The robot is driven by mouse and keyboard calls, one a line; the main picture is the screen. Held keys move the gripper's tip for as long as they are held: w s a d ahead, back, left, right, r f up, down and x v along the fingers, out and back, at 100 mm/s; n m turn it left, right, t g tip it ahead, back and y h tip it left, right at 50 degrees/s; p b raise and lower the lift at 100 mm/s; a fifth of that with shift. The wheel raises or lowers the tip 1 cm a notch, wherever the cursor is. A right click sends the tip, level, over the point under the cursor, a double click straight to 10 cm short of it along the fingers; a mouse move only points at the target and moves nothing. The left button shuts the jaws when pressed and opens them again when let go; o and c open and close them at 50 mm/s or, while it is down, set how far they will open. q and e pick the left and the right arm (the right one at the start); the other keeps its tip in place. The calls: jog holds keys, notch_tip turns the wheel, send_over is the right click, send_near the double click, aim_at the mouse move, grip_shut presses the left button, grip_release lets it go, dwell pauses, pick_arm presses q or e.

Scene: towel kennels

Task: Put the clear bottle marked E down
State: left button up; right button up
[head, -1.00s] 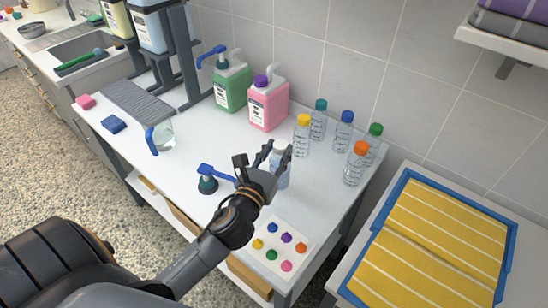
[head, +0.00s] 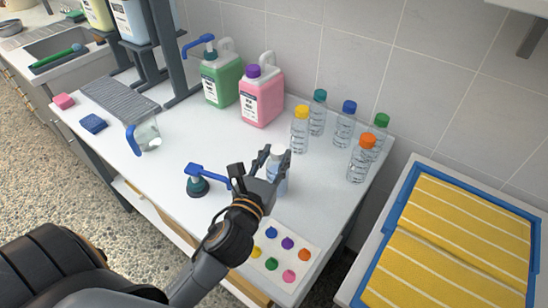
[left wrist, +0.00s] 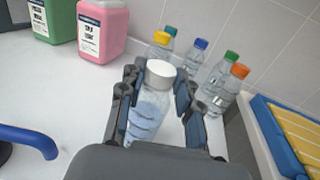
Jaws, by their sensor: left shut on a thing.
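My left gripper (head: 268,168) is shut on a clear bottle (head: 279,181) over the right part of the white worktable. In the left wrist view, the bottle (left wrist: 149,118) has a white cap (left wrist: 160,74) and stands between the two fingers of the gripper (left wrist: 153,95). It looks about upright. No letter can be read on it. I cannot tell whether its base touches the table. The fingers hide part of its sides. My right gripper is not in view.
Several clear bottles with coloured caps, such as the orange-capped one (head: 361,160), stand behind. A pink jug (head: 262,100) and green jug (head: 221,82) are at the back. A blue-headed pump (head: 196,184) is left, a dotted card (head: 282,257) in front, a yellow towel (head: 455,235) right.

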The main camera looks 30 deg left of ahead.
pick_arm(q)
jog(key=shift+f, duration=0.2)
jog(key=o, duration=1.1)
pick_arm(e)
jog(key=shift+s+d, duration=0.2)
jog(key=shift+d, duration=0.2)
pick_arm(q)
jog(key=shift+r, duration=0.1)
jog(key=shift+r, duration=0.2)
jog(key=shift+s+d, duration=0.25)
jog(key=shift+s, duration=1.75)
jog(key=shift+s+d, duration=0.3)
jog(key=shift+s, duration=1.65)
jog(key=shift+s+d, duration=0.25)
jog(key=shift+s, duration=1.75)
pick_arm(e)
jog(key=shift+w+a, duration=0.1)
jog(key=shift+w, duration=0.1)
pick_arm(q)
jog(key=shift+s+f, duration=0.1)
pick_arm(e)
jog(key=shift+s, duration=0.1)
